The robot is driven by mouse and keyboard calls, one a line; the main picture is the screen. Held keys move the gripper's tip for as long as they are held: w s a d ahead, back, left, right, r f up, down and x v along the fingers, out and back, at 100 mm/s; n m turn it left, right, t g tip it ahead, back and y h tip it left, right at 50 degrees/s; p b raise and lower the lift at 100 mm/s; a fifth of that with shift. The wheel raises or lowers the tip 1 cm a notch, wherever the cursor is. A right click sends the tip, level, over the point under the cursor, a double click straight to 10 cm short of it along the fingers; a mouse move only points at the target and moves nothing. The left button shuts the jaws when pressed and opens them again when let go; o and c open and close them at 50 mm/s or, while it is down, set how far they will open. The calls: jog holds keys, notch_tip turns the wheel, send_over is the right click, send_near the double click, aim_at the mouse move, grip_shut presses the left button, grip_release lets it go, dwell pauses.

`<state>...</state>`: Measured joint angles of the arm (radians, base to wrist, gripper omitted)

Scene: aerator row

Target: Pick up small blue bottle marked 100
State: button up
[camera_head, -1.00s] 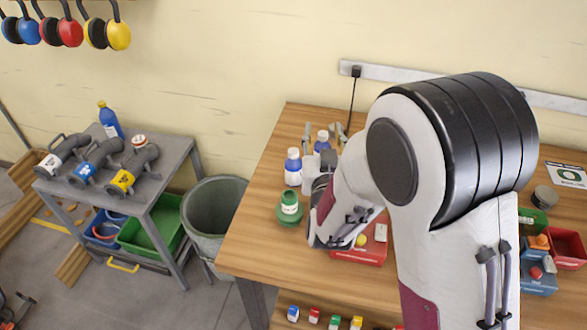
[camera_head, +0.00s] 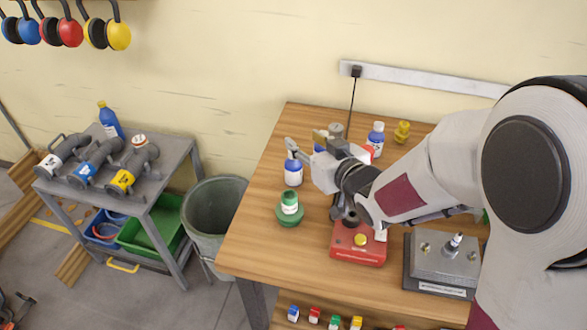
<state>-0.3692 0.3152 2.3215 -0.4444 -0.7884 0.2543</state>
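A white bottle with a blue label (camera_head: 293,172) stands upright near the left side of the wooden table; a finger of my gripper covers its top. A second blue bottle (camera_head: 319,148) shows only in part behind my gripper. A third white-and-blue bottle (camera_head: 376,138) stands further right, beyond my arm. The markings are too small to read, so I cannot tell which bottle says 100. My gripper (camera_head: 305,143) points left, its fingers apart around the area of the first two bottles. Nothing is visibly held.
A green bottle on a round green base (camera_head: 289,212) stands in front of the bottles. A red box with a yellow button (camera_head: 358,250) and a grey metal fixture (camera_head: 440,264) sit nearer the front. The table's left front is clear.

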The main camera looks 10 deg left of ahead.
aim_at(294, 167)
jog(key=shift+n+g, duration=0.4)
jog(key=shift+g, duration=0.1)
jog(key=shift+s+d+f, duration=0.2)
jog(key=shift+f, duration=0.75)
jog(key=shift+s+d+f, duration=0.2)
jog(key=shift+f, duration=0.75)
jog(key=shift+s+d+f, duration=0.2)
jog(key=shift+f, duration=0.75)
jog(key=shift+x, duration=1.3)
jog(key=shift+a, duration=0.1)
jog(key=shift+x, duration=2.55)
jog(key=shift+a+r, duration=0.1)
jog(key=shift+r, duration=0.1)
grip_shut()
